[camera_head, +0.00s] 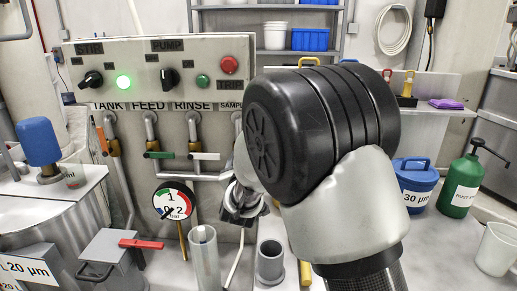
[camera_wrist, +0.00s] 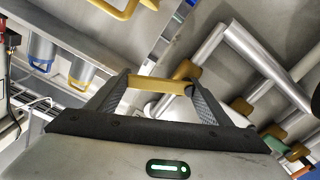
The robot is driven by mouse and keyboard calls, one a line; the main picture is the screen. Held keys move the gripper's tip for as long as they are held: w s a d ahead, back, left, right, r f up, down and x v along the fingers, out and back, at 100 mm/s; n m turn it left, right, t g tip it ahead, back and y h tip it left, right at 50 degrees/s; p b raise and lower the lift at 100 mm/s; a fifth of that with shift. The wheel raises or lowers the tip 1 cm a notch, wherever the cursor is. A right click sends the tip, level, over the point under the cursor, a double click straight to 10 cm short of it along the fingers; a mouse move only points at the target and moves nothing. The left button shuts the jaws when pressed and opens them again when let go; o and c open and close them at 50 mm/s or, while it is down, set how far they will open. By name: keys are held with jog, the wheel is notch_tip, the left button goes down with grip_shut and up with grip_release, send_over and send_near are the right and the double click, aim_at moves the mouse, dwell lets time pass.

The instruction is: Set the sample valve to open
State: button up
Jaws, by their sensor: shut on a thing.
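The SAMPLE label (camera_head: 229,106) is at the right end of the valve row under the panel; my arm hides its valve in the head view. In the wrist view a yellow lever handle (camera_wrist: 160,86), apparently the sample valve's, lies crosswise between my two fingers. A brass valve body and grey pipe are just beyond it. My gripper (camera_wrist: 160,94) is shut on this handle. In the head view my gripper (camera_head: 243,205) is low in front of the pipes, its fingertips partly hidden. The handle's angle to its pipe is hard to judge.
Neighbouring valves have an orange (camera_head: 102,138), a green (camera_head: 158,155) and a white handle (camera_head: 205,156). A pressure gauge (camera_head: 173,201) hangs below. A clear cylinder (camera_head: 204,257) and a grey cup (camera_head: 270,262) stand below the gripper. A blue-lidded tub (camera_head: 415,185) and green pump bottle (camera_head: 460,185) stand right.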

jog(key=r+n+p, duration=0.1)
jog(key=n, duration=0.1)
jog(key=a+n+p, duration=0.1)
jog(key=p, duration=0.1)
jog(key=shift+r+n, duration=0.35)
jog(key=shift+n, duration=0.05)
jog(key=n+p, duration=0.2)
jog(key=shift+a+r+n, duration=0.3)
jog(key=shift+a, duration=0.1)
jog(key=n+p, duration=0.1)
jog(key=n, duration=0.1)
jog(key=a+n+p, duration=0.1)
jog(key=n+p, duration=0.1)
jog(key=shift+a+r+p, duration=0.15)
jog(key=shift+r+p, duration=0.05)
jog(key=shift+p, duration=0.1)
jog(key=shift+a+n+p, duration=0.25)
jog(key=shift+n+p, duration=0.3)
jog(key=shift+n, duration=0.25)
jog(key=shift+f, duration=0.1)
jog(key=o, duration=1.5)
jog(key=shift+w, duration=0.1)
jog(key=shift+f, duration=0.1)
